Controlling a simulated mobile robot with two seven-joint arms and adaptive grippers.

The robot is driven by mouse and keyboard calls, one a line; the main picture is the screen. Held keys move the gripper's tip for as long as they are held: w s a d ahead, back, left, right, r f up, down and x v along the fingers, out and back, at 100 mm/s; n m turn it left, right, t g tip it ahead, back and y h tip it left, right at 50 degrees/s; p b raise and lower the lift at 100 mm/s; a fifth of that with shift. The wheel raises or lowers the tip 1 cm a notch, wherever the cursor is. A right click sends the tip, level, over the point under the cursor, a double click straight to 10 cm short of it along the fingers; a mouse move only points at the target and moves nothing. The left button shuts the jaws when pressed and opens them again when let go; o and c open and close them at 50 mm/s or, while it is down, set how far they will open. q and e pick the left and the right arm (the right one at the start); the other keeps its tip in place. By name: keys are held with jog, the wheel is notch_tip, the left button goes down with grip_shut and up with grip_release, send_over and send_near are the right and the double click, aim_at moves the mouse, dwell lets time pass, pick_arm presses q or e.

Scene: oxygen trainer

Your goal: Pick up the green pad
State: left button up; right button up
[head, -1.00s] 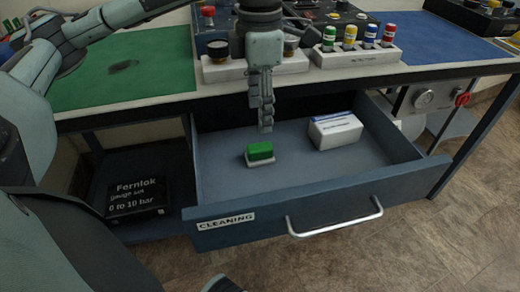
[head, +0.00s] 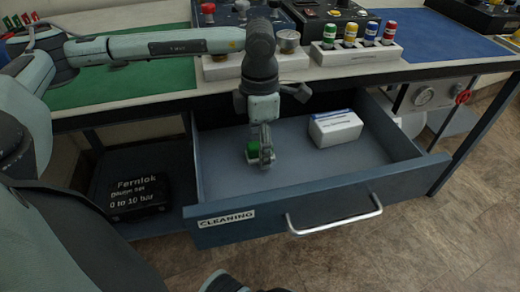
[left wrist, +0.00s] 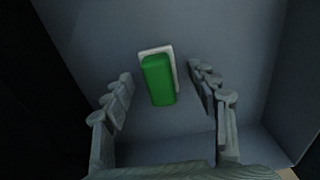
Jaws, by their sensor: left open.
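The green pad (head: 252,149) lies on the floor of the open drawer marked CLEANING (head: 315,185). In the left wrist view the green pad (left wrist: 159,80) has a pale base and sits between the fingers, apart from both. My left gripper (head: 266,160) reaches down into the drawer at the pad and hides part of it in the head view. In the left wrist view the left gripper (left wrist: 168,95) is open, with one finger on each side of the pad.
A white box with a blue strip (head: 335,128) lies in the drawer to the right of the pad. A black gauge case (head: 138,196) is on the shelf at left. The bench edge (head: 150,101) is above and behind the drawer.

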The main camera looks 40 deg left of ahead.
pick_arm(q)
jog(key=shift+c, duration=0.3)
jog(key=c, duration=1.2)
pick_arm(e)
jog(key=shift+w, duration=0.1)
pick_arm(q)
jog(key=shift+r, duration=0.1)
jog(key=shift+r, duration=0.5)
notch_tip(320, 180, up, 3)
jog(key=shift+f, duration=0.2)
jog(key=shift+s+d+r+b, duration=0.2)
jog(key=shift+s+d+r, duration=0.85)
jog(key=shift+s, duration=0.7)
jog(key=shift+s+d+r+b, duration=0.15)
jog(key=shift+s+d+r, duration=0.45)
jog(key=shift+s+r, duration=1)
jog(key=shift+s+d+r+b, duration=0.2)
jog(key=shift+s+d+r, duration=0.75)
jog(key=shift+s, duration=1)
pick_arm(e)
jog(key=shift+w+r, duration=0.1)
jog(key=shift+r, duration=1.15)
pick_arm(q)
jog(key=shift+a, duration=0.1)
